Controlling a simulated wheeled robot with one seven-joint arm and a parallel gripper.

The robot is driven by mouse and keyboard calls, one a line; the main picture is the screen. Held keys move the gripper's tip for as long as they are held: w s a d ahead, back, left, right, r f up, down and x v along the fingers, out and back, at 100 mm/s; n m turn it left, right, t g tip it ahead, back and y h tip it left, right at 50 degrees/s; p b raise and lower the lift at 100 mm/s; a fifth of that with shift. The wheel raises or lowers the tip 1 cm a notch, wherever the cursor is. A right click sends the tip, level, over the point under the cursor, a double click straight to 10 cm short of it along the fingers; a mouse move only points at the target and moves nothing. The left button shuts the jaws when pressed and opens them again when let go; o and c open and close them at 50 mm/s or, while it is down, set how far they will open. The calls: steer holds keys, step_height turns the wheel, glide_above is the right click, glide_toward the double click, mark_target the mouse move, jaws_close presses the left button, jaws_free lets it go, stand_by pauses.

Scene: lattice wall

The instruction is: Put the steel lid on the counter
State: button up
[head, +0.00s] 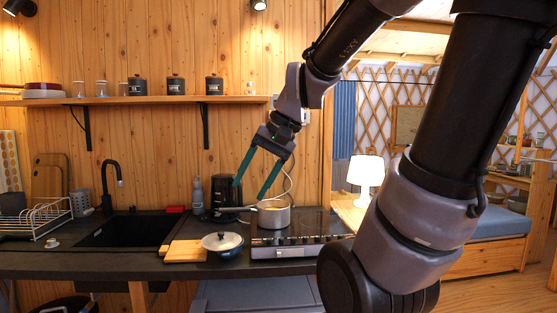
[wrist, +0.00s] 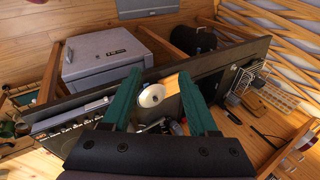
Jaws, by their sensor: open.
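A saucepan (head: 273,216) stands on the stove (head: 290,240), right of the blue pot. A wooden board (head: 185,251) lies left of it. A black kettle (head: 223,195) stands behind, near my fingers. The sink (head: 125,232) and a dish rack (head: 38,219) are farther left.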

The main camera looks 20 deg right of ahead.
steer(key=s+d+r+n+t+h, duration=0.1)
steer(key=s+d+r+t+h, duration=0.1)
steer(key=d+r, duration=0.3)
steer(key=shift+s+t+h, duration=0.15)
steer(key=shift+t+h, duration=0.25)
steer(key=shift+t, duration=0.4)
